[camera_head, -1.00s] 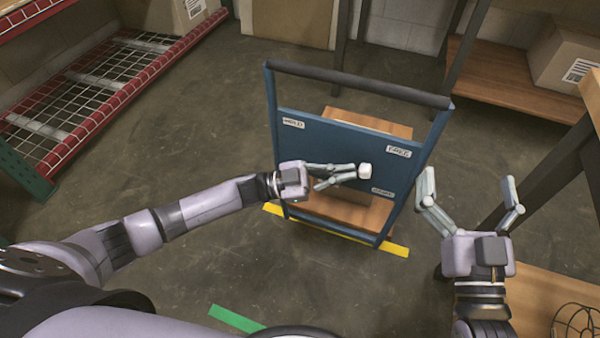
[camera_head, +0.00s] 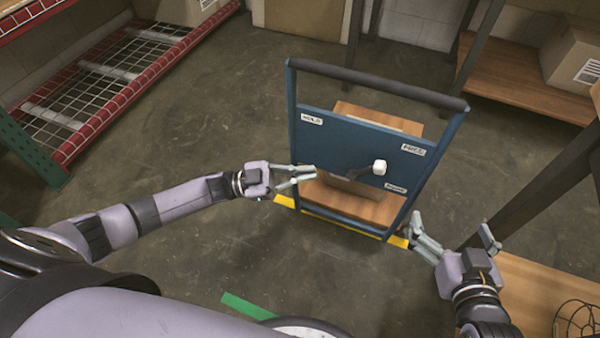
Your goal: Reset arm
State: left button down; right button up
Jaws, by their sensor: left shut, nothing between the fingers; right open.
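My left gripper (camera_head: 303,175) is shut and empty, in front of the left side of a blue cart frame (camera_head: 345,135). A dark lever with a white knob (camera_head: 379,167) sits on the blue panel, to the right of my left gripper and apart from it. Small white labels are on the panel; the text is too small to read surely. My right gripper (camera_head: 460,236) is open and empty, to the right of the cart's lower right corner.
The cart has wooden shelves (camera_head: 335,203) and stands by a yellow floor strip (camera_head: 284,201). A wire-deck rack (camera_head: 100,85) is at left. A wooden table (camera_head: 540,285) with a wire cage (camera_head: 578,318) is at lower right. A cardboard box (camera_head: 573,58) is at upper right.

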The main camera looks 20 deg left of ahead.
pick_arm(q)
jog(key=shift+s+a+f, duration=0.15)
jog(key=shift+s+a, duration=0.05)
jog(key=shift+a, duration=0.3)
